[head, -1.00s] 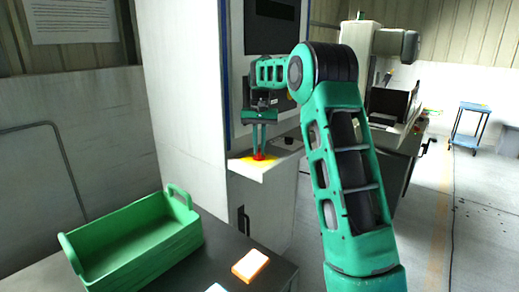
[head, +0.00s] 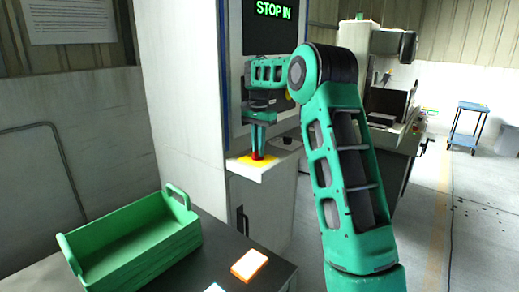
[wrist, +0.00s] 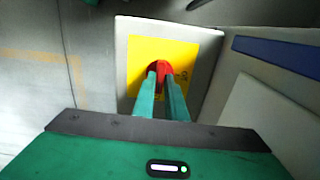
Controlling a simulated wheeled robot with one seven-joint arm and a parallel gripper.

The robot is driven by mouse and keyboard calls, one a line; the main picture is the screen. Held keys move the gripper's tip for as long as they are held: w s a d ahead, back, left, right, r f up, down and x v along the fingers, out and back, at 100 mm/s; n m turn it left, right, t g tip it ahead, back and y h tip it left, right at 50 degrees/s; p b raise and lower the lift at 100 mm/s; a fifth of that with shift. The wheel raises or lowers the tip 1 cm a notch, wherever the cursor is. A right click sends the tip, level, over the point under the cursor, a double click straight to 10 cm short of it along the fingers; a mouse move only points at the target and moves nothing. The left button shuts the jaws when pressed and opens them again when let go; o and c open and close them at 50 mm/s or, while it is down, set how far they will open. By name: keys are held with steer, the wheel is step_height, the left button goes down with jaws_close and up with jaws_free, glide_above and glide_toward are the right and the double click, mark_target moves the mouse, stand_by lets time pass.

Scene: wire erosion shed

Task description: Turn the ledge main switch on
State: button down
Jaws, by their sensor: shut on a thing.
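The main switch is a red knob (wrist: 163,68) on a yellow plate (wrist: 178,56), set on a white ledge (head: 275,172) that juts from the tall machine cabinet. In the head view the red knob (head: 257,156) shows low between my fingers. My gripper (wrist: 163,84) points down at the ledge and is shut on the red knob, a finger on each side. The fingers hide part of the knob, and its exact angle cannot be told. The cabinet's dark screen (head: 272,20) shows green letters reading "STOP IN".
A green open box (head: 132,240) with a handle and an orange-and-white block (head: 249,265) stand on the dark table in front. A blue cart (head: 467,127) stands far right on open floor. A bench with equipment is behind my arm.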

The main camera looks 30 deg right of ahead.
steer(key=shift+w+a+r, duration=0.2)
steer(key=shift+w+a, duration=0.1)
steer(key=shift+a, duration=0.15)
steer(key=c, duration=1.8)
jaws_free()
steer(key=shift+f, duration=0.1)
steer(key=shift+s+d, duration=0.1)
steer(key=shift+d, duration=0.05)
step_height(320, 180, up, 11)
steer(key=shift+f, duration=0.15)
